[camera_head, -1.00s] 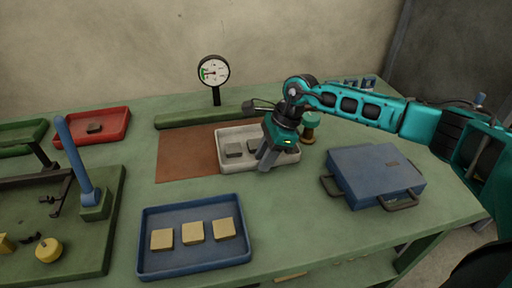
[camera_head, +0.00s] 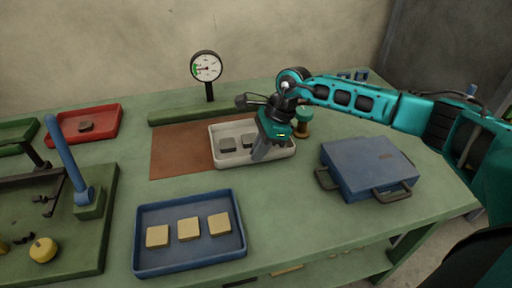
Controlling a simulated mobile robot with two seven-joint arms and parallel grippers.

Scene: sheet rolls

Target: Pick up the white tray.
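The white tray (camera_head: 226,162) lies at the middle of the green table, its left part over a brown mat (camera_head: 180,153). My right gripper (camera_head: 262,150) reaches in from the right and points down at the right part of the tray. Its fingers overlap the tray's inside and near wall. I cannot tell whether they touch it or how far apart they are. My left gripper is not in view.
A blue tray (camera_head: 190,266) with yellowish blocks is in front. A blue case (camera_head: 368,168) with handles is at right. A red tray (camera_head: 112,126) and a blue-lever fixture (camera_head: 66,155) are at left.

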